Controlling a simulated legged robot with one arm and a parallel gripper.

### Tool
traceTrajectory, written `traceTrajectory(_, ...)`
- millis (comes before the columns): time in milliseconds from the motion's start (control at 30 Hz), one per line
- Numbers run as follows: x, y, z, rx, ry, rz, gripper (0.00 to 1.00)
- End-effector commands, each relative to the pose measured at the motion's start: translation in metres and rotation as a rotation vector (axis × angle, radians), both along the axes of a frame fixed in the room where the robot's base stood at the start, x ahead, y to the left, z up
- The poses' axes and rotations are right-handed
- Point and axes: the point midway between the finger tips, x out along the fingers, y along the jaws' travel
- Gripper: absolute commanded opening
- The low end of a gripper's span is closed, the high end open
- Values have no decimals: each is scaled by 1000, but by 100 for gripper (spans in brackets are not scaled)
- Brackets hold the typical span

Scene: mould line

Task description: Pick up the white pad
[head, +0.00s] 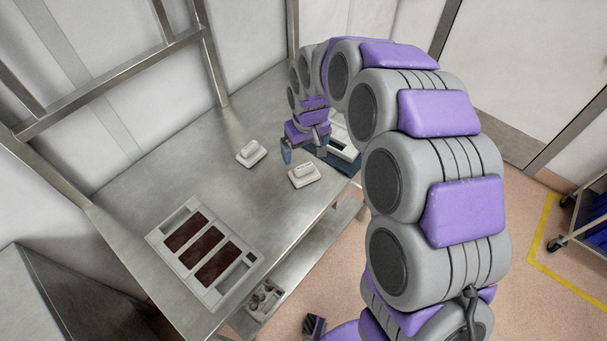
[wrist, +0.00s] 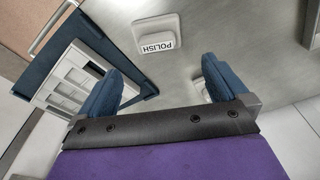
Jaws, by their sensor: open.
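Two white pads with raised grips lie on the steel table in the head view. One pad (head: 304,175) is just in front of my gripper (head: 303,150), and the other pad (head: 251,153) is to its left. In the wrist view, a white pad (wrist: 155,36) has a label reading POLISH and lies beyond my gripper (wrist: 163,80). A pale piece (wrist: 202,92) shows beside the right finger, mostly hidden by my gripper, so I cannot tell what it is. My gripper is open, its blue fingers wide apart, with nothing held between them.
A dark blue tray (wrist: 38,93) with a white slotted insert lies beside my gripper, partly hidden in the head view. A pale mould with dark brown panels (head: 160,235) is at the table's near end. The steel table (head: 215,180) is clear between.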

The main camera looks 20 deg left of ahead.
Motion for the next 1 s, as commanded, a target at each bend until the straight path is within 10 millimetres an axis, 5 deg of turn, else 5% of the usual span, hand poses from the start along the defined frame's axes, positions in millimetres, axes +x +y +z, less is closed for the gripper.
traceTrajectory(233, 4, 1, -47, 2, 1, -1, 100)
traceTrajectory(800, 10, 6, -107, 1, 1, -1, 100)
traceTrajectory(1000, 11, 6, -109, 3, -1, -1, 100)
